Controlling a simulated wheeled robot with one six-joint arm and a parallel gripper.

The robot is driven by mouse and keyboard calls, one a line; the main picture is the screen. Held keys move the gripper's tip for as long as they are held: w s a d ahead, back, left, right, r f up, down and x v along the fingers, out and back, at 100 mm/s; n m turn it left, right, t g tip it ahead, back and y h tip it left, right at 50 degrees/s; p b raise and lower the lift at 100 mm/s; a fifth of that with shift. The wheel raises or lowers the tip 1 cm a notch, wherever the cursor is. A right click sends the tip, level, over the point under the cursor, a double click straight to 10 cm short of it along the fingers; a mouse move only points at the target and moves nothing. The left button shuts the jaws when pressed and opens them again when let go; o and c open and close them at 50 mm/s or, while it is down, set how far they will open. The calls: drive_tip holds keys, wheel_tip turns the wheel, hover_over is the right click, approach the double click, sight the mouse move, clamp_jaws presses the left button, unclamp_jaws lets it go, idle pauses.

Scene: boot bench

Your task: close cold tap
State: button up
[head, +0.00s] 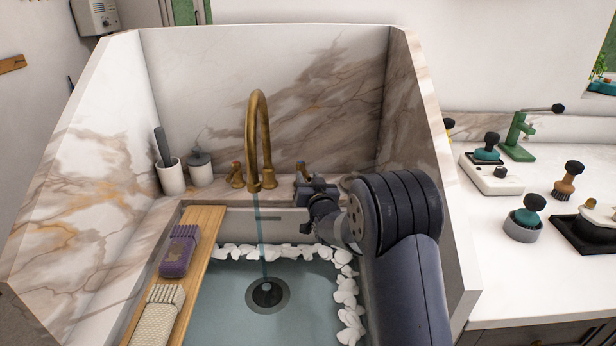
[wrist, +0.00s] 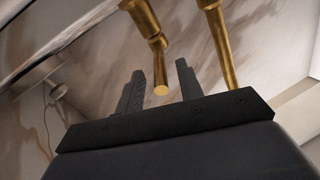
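The gold spout (head: 262,125) arches over the sink, and a thin stream of water (head: 258,230) runs from it to the drain. A gold tap handle (head: 236,173) stands left of the spout. The right-hand tap (head: 301,168), with a dark bluish mark, is partly hidden behind my gripper (head: 308,190). In the wrist view my gripper (wrist: 160,82) has its two dark fingers apart. The round end of a gold lever (wrist: 160,90) shows between them; I cannot tell if either finger touches it. Another gold pipe (wrist: 222,50) stands to the right.
Marble walls (head: 400,100) enclose the sink on the left, back and right. A wooden board (head: 205,222) with a purple brush (head: 180,250) and a pale brush (head: 158,318) lies along its left. White stones (head: 345,290) edge the basin (head: 215,310). Two cups (head: 172,178) stand back left.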

drive_tip(key=shift+w+a, duration=0.15)
drive_tip(key=shift+w, duration=0.45)
drive_tip(key=shift+c, duration=0.2)
clamp_jaws()
